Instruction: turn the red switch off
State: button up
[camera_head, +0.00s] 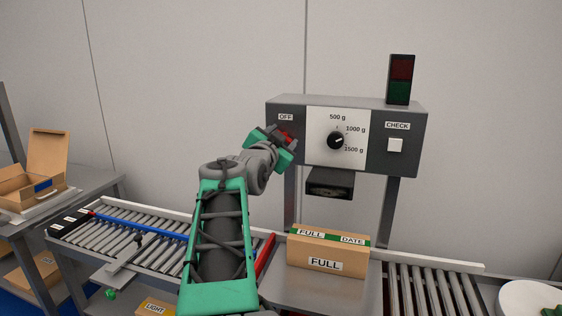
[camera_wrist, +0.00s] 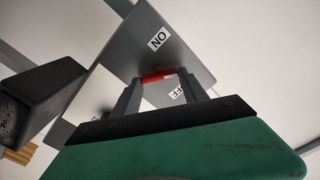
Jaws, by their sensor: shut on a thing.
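The red switch (camera_wrist: 157,75) is on the left part of the grey control panel. In the wrist view it sits between the two fingertips of my gripper (camera_wrist: 162,84), which is shut on it. An ON label (camera_wrist: 158,39) lies on one side of the switch, and a partly hidden OFF label (camera_wrist: 177,92) lies on the other. In the head view my gripper (camera_head: 282,139) is at the panel just below the OFF label (camera_head: 286,117). Some red shows at the gripper there, and the ON label is hidden.
The panel (camera_head: 348,103) also has a black dial (camera_head: 336,140) and a white CHECK button (camera_head: 395,145). A red-green lamp (camera_head: 401,80) stands on top, its sections dark. Below, a FULL carton (camera_head: 325,265) sits on the conveyor line. A black spout (camera_head: 330,184) hangs above it.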

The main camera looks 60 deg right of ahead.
jog(key=m+b, duration=0.3)
jog(key=b, duration=0.1)
jog(key=m+b, duration=0.4)
jog(key=b, duration=0.1)
jog(key=m+b, duration=0.4)
jog(key=shift+s+f+b, duration=0.1)
jog(key=shift+f+b, duration=0.15)
jog(key=shift+b, duration=0.15)
jog(key=shift+m, duration=0.3)
jog(key=o, duration=1.4)
jog(key=a, duration=0.5)
jog(key=s+a+b, duration=0.1)
jog(key=a, duration=0.1)
jog(key=shift+s+a, duration=0.1)
jog(key=shift+a, duration=0.25)
